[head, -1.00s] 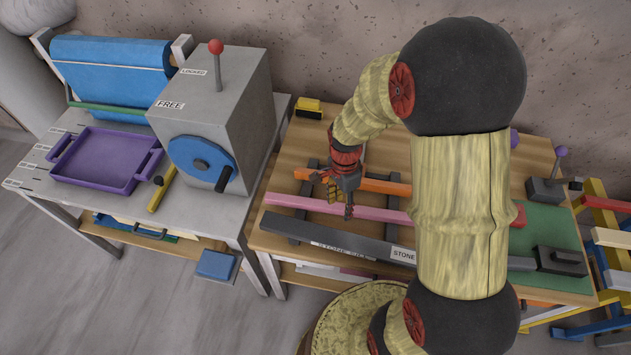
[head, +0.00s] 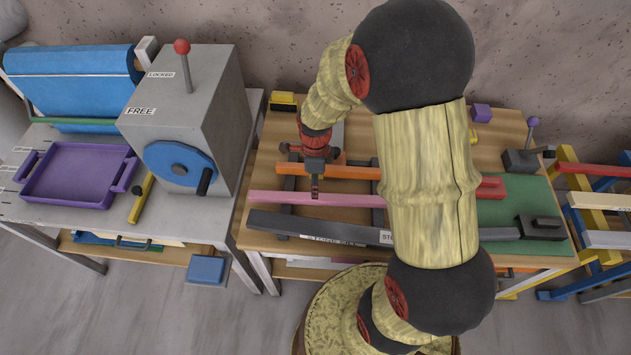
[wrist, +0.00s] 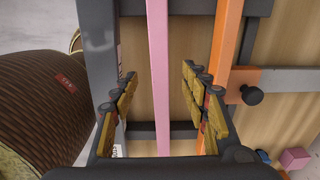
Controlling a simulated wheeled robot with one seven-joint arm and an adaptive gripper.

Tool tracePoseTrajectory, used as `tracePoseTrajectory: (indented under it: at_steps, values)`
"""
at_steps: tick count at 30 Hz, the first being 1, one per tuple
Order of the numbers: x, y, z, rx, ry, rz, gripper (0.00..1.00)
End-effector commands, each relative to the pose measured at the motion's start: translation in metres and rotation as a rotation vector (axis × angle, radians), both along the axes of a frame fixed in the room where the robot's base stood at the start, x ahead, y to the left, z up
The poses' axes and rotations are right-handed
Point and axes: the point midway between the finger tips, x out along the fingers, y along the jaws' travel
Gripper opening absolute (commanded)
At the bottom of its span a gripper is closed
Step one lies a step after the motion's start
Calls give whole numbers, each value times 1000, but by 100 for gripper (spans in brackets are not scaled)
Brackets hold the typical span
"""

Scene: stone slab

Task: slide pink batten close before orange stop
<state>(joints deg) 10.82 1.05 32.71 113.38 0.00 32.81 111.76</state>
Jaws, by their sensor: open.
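The pink batten (head: 265,197) lies across the wooden bench between a dark grey bar in front and an orange bar behind. That orange bar, the orange stop (head: 352,172), runs roughly parallel to the batten with a gap between them. My gripper (head: 315,188) is over the batten, jaws apart and pointing down. In the wrist view the pink batten (wrist: 158,60) runs between the open fingers (wrist: 158,95) without visible contact. The right finger overlaps the near edge of the orange stop (wrist: 226,50); whether they touch cannot be told. My arm hides the right part of the bars.
The dark grey bar (head: 290,225) with labels lies along the bench front. Dark cross rails (head: 289,180) lie under the bars. A black knob (wrist: 252,95) stands beside the orange stop. A green mat (head: 515,205) with a dark block (head: 541,227) is at right.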

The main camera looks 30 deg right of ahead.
Motion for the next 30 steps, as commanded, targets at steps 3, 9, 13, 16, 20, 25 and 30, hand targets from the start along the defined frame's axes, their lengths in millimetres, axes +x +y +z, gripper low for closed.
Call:
tracePoseTrajectory:
  at_steps: [3, 9, 13, 16, 20, 25, 30]
  values:
    - [-1, 0, -14, 1, 3, 1, 45]
    - [-1, 0, -44, 1, 4, 1, 45]
    - [-1, 0, -61, 1, 3, 1, 45]
    - [-1, 0, -69, 0, 2, 1, 45]
    - [0, 0, -74, 0, 0, 1, 45]
    - [0, 0, -75, 0, 0, 1, 45]
    - [0, 0, -75, 0, 0, 1, 43]
